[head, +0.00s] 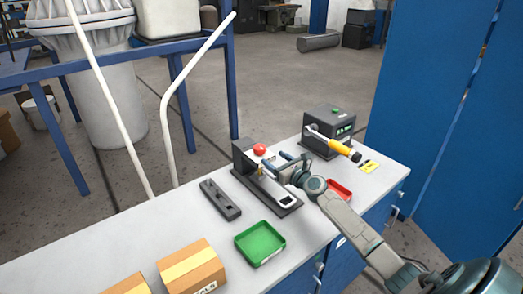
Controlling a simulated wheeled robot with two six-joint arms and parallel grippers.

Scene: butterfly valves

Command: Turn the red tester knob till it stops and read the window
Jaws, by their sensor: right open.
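The red tester knob (260,149) is a round red ball at the top of a dark upright block on a long dark base plate (284,212), on the grey bench top. My right gripper (276,163) is open, just right of and slightly below the knob, over the base plate. The fingers look apart from the knob, but contact is hard to judge. A small pale window-like patch (287,200) lies on the base plate's near end; no reading is legible. My left gripper is not in view.
A dark box (323,132) with a green button and small display stands behind right, with a yellow-handled tool (340,147) at its front. A green tray (260,243), red tray (339,190), dark slotted bar (220,199) and cardboard boxes (192,270) occupy the bench.

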